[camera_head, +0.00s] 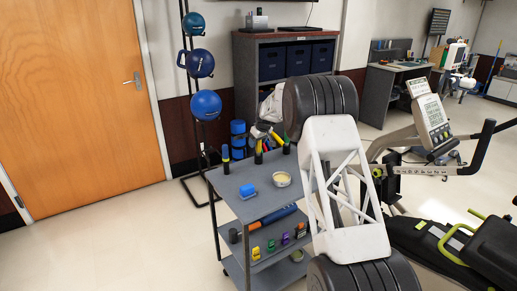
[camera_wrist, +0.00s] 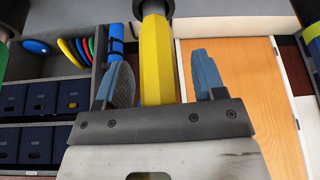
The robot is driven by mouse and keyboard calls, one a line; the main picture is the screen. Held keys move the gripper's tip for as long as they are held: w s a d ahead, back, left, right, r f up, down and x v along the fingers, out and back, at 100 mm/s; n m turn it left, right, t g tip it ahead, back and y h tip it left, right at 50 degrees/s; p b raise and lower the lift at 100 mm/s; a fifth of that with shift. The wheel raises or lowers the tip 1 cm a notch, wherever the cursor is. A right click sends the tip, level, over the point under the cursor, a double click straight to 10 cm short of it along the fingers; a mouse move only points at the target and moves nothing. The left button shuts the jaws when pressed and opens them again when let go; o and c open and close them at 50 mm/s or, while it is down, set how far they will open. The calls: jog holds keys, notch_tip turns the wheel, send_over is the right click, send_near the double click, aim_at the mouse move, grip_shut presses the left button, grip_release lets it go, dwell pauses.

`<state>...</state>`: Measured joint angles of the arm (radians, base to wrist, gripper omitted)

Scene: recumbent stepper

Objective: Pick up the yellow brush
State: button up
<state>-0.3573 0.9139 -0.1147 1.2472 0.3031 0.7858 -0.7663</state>
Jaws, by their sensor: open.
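The yellow brush (camera_wrist: 157,50) shows in the wrist view as a faceted yellow handle with a grey part at the top of the picture. It lies between the two blue-grey fingers of my gripper (camera_wrist: 160,72), with visible gaps on both sides. My gripper is open around it, not closed on it. My arm hides part of the cart, and the brush's lower part is hard to make out.
Dark upright items, one blue-topped (camera_head: 226,158) and one black (camera_head: 286,147), stand near the brush. A ball rack (camera_head: 203,104) stands behind left; the stepper (camera_head: 432,125) is right.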

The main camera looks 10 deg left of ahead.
jog(key=c, duration=1)
jog(key=shift+r, duration=5)
